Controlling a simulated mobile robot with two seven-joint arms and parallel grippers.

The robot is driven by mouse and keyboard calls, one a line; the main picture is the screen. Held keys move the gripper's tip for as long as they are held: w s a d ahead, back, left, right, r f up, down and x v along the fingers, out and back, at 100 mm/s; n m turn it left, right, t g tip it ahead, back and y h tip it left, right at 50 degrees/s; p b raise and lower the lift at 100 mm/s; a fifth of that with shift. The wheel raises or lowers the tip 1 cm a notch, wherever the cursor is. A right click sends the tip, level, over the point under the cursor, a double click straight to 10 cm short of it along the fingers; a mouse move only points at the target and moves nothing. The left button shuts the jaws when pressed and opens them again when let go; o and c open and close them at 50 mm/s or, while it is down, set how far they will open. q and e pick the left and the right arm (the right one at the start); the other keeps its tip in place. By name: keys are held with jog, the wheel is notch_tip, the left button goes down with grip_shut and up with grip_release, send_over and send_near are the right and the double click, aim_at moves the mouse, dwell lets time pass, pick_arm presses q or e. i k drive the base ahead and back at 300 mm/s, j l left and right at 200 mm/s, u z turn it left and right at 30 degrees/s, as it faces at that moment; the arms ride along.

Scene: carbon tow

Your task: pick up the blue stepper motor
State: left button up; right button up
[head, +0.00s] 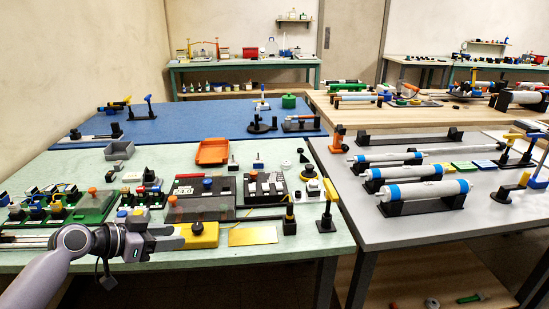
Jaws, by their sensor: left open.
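I cannot tell for sure which small blue part is the stepper motor. One small blue part (207,183) sits on a black board in the middle of the green table. Several small blue parts also show among the green board (92,208) at the left. My left gripper (179,237) reaches in from the lower left over the front of the green table. It is open, with nothing seen between its fingers, and points right toward a yellow block (207,238). It is in front of and below the black board. My right gripper is not in view.
An orange tray (213,152) and a grey bin (119,150) stand toward the back of the green table. A flat yellow plate (253,236) and an upright yellow-topped tool (327,212) are at the front right. The grey table (400,231) holds several blue-banded cylinders.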

aim_at(258, 162)
jog(key=i+j+z, duration=0.55)
jog(key=i, duration=0.15)
jog(key=i+j+z, duration=0.1)
jog(key=j, duration=0.2)
jog(key=i+j+z, duration=0.25)
jog(key=j, duration=0.35)
